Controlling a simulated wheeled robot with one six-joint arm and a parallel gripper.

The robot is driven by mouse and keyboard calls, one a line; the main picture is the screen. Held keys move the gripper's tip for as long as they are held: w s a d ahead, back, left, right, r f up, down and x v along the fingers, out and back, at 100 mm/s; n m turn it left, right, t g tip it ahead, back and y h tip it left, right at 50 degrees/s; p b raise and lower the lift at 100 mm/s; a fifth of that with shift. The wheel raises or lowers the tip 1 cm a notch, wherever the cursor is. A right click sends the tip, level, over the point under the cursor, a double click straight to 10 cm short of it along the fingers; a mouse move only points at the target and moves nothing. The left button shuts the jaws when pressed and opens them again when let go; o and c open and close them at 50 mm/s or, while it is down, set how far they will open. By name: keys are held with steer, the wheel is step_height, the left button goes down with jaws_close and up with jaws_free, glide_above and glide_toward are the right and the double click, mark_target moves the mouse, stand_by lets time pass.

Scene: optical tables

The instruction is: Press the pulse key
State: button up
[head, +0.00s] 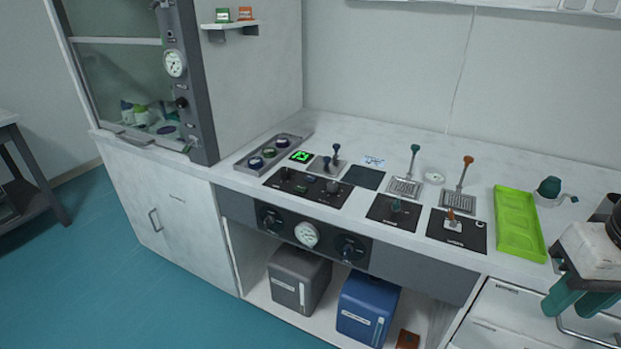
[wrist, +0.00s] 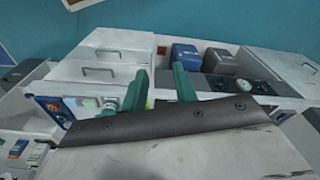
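No key that I can read as the pulse key stands out, as the labels are too small. A black control panel (head: 308,187) with several small buttons lies on the bench left of centre. My gripper (head: 579,303), with green fingers, is at the right edge of the head view, in front of the bench and away from these panels. In the wrist view my gripper (wrist: 158,85) has its fingers apart with nothing between them.
A bright green tray (head: 541,256) lies near my gripper. A grey tray (head: 296,135) with round items is at the left, beside the fume cupboard (head: 205,110). Drawers (head: 510,315) are below.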

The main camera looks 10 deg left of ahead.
jaws_close()
stand_by(1.5)
